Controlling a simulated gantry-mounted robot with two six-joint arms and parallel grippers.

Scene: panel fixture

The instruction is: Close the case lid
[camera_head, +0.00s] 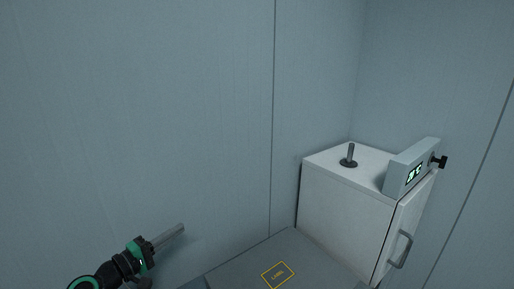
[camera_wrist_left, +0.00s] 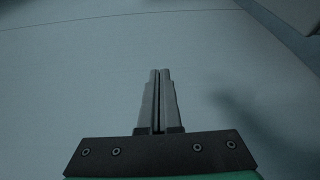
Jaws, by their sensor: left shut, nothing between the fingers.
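My left gripper (camera_head: 172,234) is at the lower left of the head view, in front of the grey-blue wall and to the left of the grey surface. In the left wrist view my left gripper (camera_wrist_left: 160,72) has its two fingers together with nothing between them. No open case lid can be made out in either view. A white box-shaped cabinet (camera_head: 345,215) stands at the right, far from the gripper. It has a front door with a grey handle (camera_head: 401,250), and the door looks closed. My right gripper is not in view.
A short grey post (camera_head: 350,153) stands on the cabinet's top. A panel with a lit green display and black knob (camera_head: 413,168) sits at its right edge. A grey surface (camera_head: 238,267) bears a yellow-framed label (camera_head: 278,275). Walls (camera_head: 140,110) close in behind.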

